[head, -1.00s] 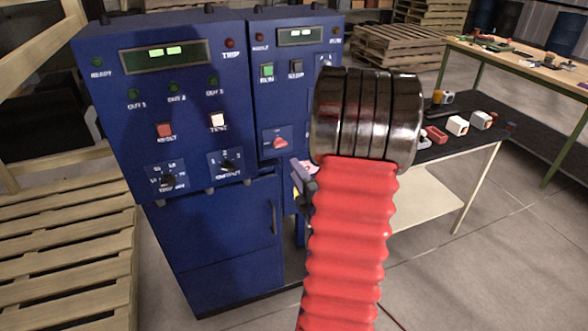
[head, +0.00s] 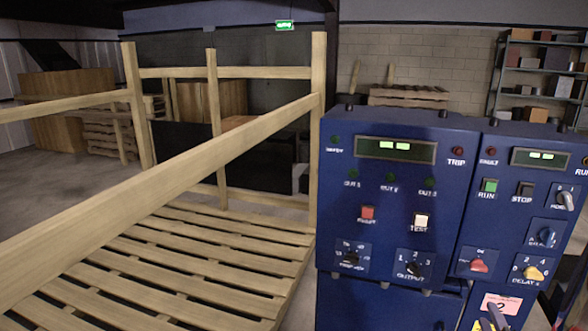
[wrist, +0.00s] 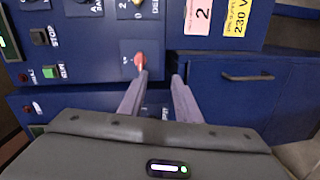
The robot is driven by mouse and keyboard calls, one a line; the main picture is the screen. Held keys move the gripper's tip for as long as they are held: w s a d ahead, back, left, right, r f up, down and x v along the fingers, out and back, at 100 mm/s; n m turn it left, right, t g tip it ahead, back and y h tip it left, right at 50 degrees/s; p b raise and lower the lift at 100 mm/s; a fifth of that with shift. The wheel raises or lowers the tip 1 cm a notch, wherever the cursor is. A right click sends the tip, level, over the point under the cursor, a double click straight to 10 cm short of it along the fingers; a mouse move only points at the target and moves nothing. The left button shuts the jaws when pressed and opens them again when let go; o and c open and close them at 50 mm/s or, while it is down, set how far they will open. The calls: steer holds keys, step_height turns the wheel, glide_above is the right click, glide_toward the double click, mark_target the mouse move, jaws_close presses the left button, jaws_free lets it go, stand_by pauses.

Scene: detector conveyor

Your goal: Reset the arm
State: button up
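My gripper (wrist: 160,78) shows in the wrist view with its two grey fingers apart and nothing between them. Its fingers point at the blue control cabinet (wrist: 105,62), and the left fingertip appears close to a red rotary knob (wrist: 140,59); I cannot tell whether they touch. In the head view the blue cabinet (head: 380,305) stands right of centre, with lit displays, a red button (head: 367,213) and a lit white TEST button (head: 421,220). Only grey tips, likely my gripper's, show at the bottom right edge of the head view. The rest of my arm is out of view there.
Wooden pallet slats and rails (head: 190,255) stand left of the cabinet. A shelf with boxes (head: 540,70) is at the back right. A pink label (wrist: 199,14) and a yellow label (wrist: 237,17) sit above a dark handle (wrist: 247,77). Floor at far left is clear.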

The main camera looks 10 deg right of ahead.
steer(key=s+f+m+g, duration=0.5)
steer(key=f+m+g, duration=0.1)
steer(key=f, duration=0.3)
steer(key=s+a+m+g+y, duration=0.3)
steer(key=a+m, duration=0.1)
steer(key=m, duration=0.1)
steer(key=a+r+y, duration=0.1)
steer(key=a+r, duration=0.6)
steer(key=a, duration=0.5)
steer(key=s+a+r+y, duration=0.1)
steer(key=a+r, duration=0.5)
steer(key=a, duration=0.7)
steer(key=s+a+r+y, duration=0.1)
steer(key=a+r+y, duration=0.2)
steer(key=a+r, duration=0.4)
steer(key=a, duration=0.5)
steer(key=shift+a+r+n, duration=0.25)
steer(key=shift+r+n, duration=0.05)
steer(key=shift+r, duration=0.05)
